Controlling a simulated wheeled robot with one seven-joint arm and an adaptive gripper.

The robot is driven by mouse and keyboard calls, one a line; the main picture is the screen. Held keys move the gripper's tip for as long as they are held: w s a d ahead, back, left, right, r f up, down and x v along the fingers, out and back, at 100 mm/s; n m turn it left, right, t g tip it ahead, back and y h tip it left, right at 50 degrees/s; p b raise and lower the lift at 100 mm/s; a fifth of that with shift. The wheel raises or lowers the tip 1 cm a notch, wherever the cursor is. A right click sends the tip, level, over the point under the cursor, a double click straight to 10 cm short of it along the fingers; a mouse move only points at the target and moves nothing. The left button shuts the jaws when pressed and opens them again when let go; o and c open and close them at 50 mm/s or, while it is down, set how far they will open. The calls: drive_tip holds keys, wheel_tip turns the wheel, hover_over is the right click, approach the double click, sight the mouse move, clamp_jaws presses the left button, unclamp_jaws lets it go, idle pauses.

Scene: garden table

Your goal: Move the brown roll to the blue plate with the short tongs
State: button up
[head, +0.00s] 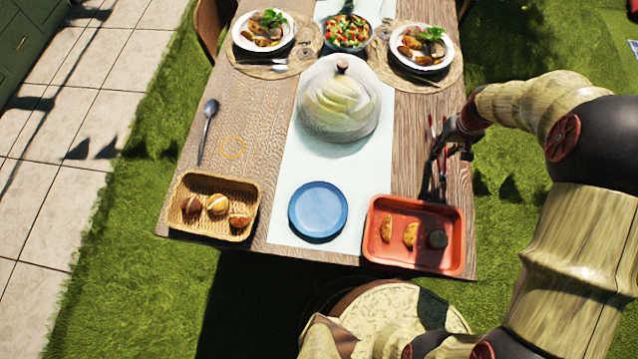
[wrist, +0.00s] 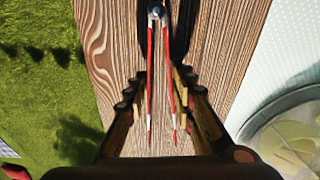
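The blue plate (head: 318,210) lies empty on the pale runner near the table's front edge. Left of it, a wicker basket (head: 250,190) holds a dark brown roll (head: 191,205), a paler striped roll (head: 217,204) and another brown roll (head: 239,219). Red tongs (wrist: 150,85) lie between the fingers of my gripper (wrist: 160,78) in the wrist view, their pivot at the top and their arms spread. The fingers are close beside both tong arms; whether they press on them is unclear. In the head view my gripper (head: 440,148) is at the table's right side.
A red tray (head: 455,240) with two yellowish pieces and a dark round item stands right of the plate. A domed cover (head: 340,100) stands mid-table, with set plates and a salad bowl (head: 346,32) behind.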

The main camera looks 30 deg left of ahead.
wheel_tip(320, 180, up, 9)
drive_tip(key=p, duration=0.5)
drive_tip(key=shift+r, duration=0.2)
drive_tip(key=s+d+f+m, duration=0.1)
drive_tip(key=s+d+m, duration=0.2)
drive_tip(key=d, duration=0.9)
drive_tip(key=shift+s+f+m+h, duration=0.2)
drive_tip(key=shift+f+m+h, duration=0.15)
drive_tip(key=shift+m, duration=0.85)
drive_tip(key=shift+s+f, duration=0.1)
